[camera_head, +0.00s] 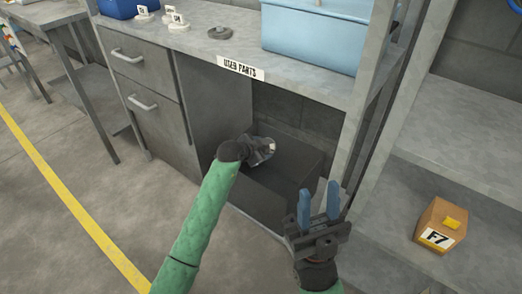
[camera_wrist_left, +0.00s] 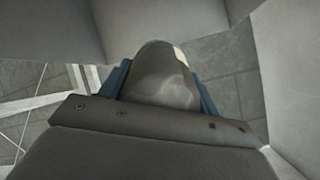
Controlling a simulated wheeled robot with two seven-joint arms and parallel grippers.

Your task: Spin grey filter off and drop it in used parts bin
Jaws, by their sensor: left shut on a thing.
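The grey filter (camera_wrist_left: 162,82) is a rounded grey body between the blue fingers of my left gripper (camera_wrist_left: 160,92) in the left wrist view. In the head view my left gripper (camera_head: 262,151) reaches into the open bay under the bench, and its wrist hides much of what it holds. The used parts bin (camera_head: 262,198) is the dark grey open box in that bay, under the "USED PARTS" label (camera_head: 241,68). The left gripper is over the bin. My right gripper (camera_head: 319,203) is open and empty, in front of the bin's right side.
A bench top (camera_head: 190,38) with a light blue box (camera_head: 312,42) and a small dark grey ring (camera_head: 219,32) is above the bay. Drawers (camera_head: 152,108) stand left. An F7 carton (camera_head: 440,222) sits on the right shelf. A bench post (camera_head: 360,110) stands beside the bin.

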